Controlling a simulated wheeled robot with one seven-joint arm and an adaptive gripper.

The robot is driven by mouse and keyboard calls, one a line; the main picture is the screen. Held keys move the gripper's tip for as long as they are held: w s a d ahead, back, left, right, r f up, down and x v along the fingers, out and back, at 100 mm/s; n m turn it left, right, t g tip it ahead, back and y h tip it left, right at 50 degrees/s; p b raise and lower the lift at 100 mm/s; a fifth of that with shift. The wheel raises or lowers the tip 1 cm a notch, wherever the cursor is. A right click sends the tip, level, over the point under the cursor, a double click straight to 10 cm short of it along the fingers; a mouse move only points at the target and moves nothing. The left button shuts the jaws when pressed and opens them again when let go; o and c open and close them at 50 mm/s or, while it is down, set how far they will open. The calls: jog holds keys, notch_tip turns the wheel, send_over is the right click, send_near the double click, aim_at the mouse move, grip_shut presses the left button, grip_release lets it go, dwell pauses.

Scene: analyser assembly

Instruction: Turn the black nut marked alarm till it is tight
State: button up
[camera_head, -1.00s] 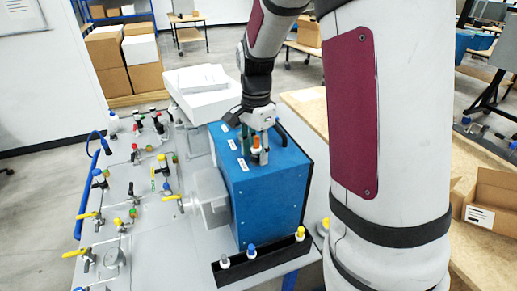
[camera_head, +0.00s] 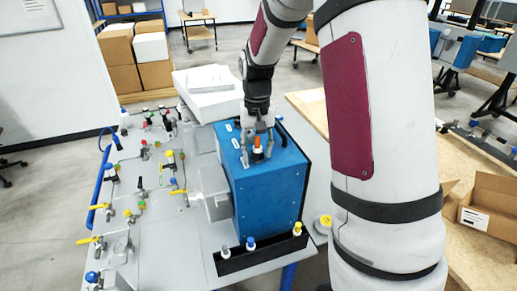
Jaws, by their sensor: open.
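The blue analyser box (camera_head: 272,195) stands on the grey bench. On its top is an upright fitting with an orange upper part (camera_head: 257,141) and a black nut (camera_head: 257,154) below it. White labels (camera_head: 237,146) lie along the left of the top; their words are too small to read, so I cannot tell which one says alarm. My gripper (camera_head: 257,150) points down over this fitting. It is open, with one finger on each side of the orange and black part. I cannot tell whether either finger touches it.
A black tray (camera_head: 262,257) with white, blue and yellow capped fittings sits before the box. Valves and tubing (camera_head: 130,215) crowd the bench at left. A white box (camera_head: 208,95) stands behind. An open carton (camera_head: 487,203) is on the wooden table at right.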

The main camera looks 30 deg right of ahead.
grip_shut()
jog(key=m, duration=0.3)
jog(key=shift+m, duration=0.3)
jog(key=m, duration=0.4)
grip_release()
jog(key=shift+r+p, duration=0.5)
jog(key=shift+r, duration=4.5)
